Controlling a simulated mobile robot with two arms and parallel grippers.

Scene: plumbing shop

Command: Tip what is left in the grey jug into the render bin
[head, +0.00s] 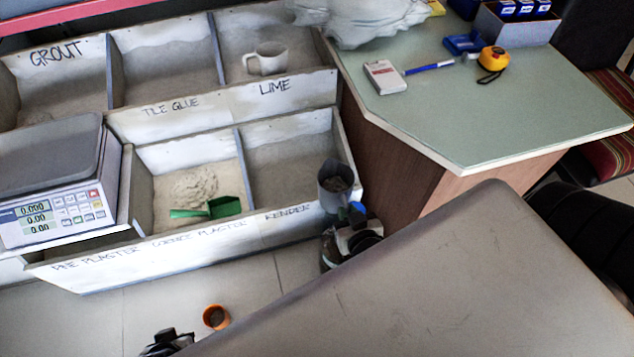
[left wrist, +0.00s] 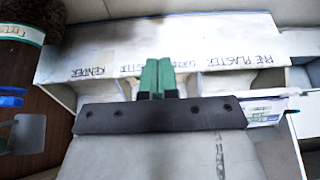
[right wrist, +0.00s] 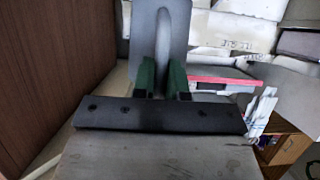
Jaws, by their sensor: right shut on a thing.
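The grey jug (head: 330,196) is at the front right corner of the render bin (head: 292,158), roughly upright, with dark grey material visible in its mouth. My right gripper (head: 352,214) is shut on the jug; in the right wrist view the jug's grey side (right wrist: 160,30) stands between the green fingers (right wrist: 162,82). The render bin holds a fairly level grey powder. My left gripper (head: 168,342) is low at the bottom edge of the head view; in the left wrist view its green fingers (left wrist: 157,78) are together with nothing between them.
The neighbouring bin holds a pale heap (head: 194,186) and a green scoop (head: 224,206). A pale mug (head: 272,60) sits in the lime bin. A scale (head: 55,190) stands left. An orange pot (head: 215,317) is near my left gripper. A green-topped counter (head: 480,110) borders the bins right.

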